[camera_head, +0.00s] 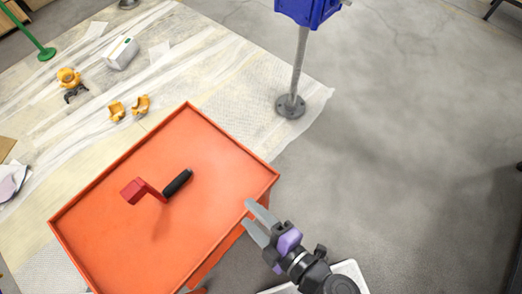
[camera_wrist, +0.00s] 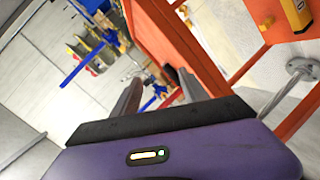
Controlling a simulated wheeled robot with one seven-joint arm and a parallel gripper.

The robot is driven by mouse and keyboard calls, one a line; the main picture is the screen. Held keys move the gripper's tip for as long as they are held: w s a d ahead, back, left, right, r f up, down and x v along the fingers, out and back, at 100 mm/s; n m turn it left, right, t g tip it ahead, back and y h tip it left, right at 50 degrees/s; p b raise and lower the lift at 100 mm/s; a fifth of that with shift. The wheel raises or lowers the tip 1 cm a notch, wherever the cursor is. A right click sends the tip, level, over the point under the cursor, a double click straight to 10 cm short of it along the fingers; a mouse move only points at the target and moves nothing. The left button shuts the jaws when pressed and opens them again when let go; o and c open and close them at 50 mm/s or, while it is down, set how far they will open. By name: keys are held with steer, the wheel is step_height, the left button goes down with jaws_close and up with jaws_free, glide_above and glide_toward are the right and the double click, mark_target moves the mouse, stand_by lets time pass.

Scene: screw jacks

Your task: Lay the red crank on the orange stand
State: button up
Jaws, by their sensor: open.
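The red crank (camera_head: 148,188) with its black handle lies on the flat top of the orange stand (camera_head: 215,155), near the middle, with a shadow beside it. The stand has a low raised rim. My gripper (camera_head: 249,213) is open and empty by the stand's right front edge, to the right of the crank and apart from it. In the wrist view my two grey fingers (camera_wrist: 150,75) are spread apart, with orange structure (camera_wrist: 162,35) beyond them. I cannot clearly make out the crank in that view.
A blue unit (camera_head: 308,10) on a grey pole stands behind the stand on the right. Yellow parts (camera_head: 128,107) and a white box (camera_head: 121,53) lie on the sheeted floor at the back left. The grey floor (camera_head: 400,150) at the right is clear.

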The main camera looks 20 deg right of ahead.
steer(key=s+d+r+m+t+h, duration=0.1)
steer(key=s+d+r+m+h, duration=0.2)
steer(key=s+d+r+m, duration=0.3)
steer(key=s+d+r+m+t+h, duration=0.1)
steer(key=s+d+r+m+h, duration=0.2)
steer(key=s+d+r+m, duration=0.3)
steer(key=d+r+m, duration=0.1)
steer(key=d+m, duration=0.3)
steer(key=m, duration=0.1)
steer(key=shift+s+d+r+m, duration=0.25)
steer(key=shift+d+m, duration=0.05)
steer(key=shift+d, duration=0.05)
